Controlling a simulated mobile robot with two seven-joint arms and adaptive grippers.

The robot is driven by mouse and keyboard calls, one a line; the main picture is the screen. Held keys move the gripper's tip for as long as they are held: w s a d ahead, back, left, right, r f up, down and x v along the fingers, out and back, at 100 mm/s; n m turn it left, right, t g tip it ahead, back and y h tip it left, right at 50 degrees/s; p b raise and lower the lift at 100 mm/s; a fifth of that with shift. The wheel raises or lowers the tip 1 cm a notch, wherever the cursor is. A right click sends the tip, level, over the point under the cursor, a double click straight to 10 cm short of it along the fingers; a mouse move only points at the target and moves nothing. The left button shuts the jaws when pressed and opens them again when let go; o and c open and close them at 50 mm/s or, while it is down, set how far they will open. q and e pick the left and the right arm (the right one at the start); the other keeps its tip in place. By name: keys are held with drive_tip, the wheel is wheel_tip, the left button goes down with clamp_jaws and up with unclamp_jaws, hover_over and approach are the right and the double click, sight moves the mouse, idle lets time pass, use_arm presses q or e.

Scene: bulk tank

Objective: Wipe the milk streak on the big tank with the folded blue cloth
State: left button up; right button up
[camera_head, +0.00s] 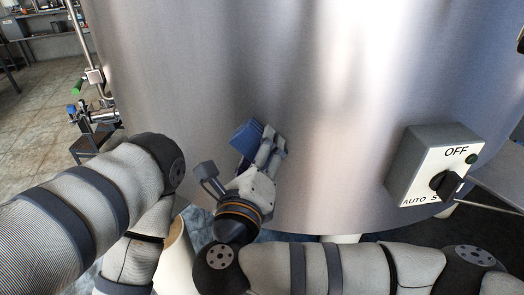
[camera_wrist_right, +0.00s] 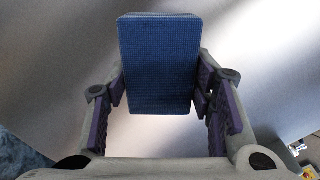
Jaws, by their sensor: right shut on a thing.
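The big tank (camera_head: 300,90) is a brushed steel curved wall that fills most of the head view. It also fills the background of the right wrist view (camera_wrist_right: 60,70). My right gripper (camera_head: 266,148) is low in front of the tank, shut on the folded blue cloth (camera_head: 246,138). In the right wrist view the cloth (camera_wrist_right: 160,65) is a thick blue block, upright between the two fingers. It is close to the tank wall; I cannot tell whether it touches. I cannot make out a milk streak among the pale reflections. My left gripper is out of view.
A grey control box (camera_head: 430,165) with a black knob, marked OFF and AUTO, sticks out at the tank's right. Pipes and a valve with a green handle (camera_head: 78,87) stand at the left. Open tiled floor (camera_head: 40,110) lies beyond.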

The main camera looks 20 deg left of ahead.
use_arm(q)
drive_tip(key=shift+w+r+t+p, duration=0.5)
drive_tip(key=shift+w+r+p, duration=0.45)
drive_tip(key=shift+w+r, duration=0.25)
use_arm(e)
drive_tip(key=s, duration=0.6)
drive_tip(key=shift+d, duration=0.35)
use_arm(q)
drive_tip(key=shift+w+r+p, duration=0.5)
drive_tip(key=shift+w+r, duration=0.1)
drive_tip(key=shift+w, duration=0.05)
use_arm(e)
drive_tip(key=s, duration=0.3)
drive_tip(key=shift+d, duration=0.15)
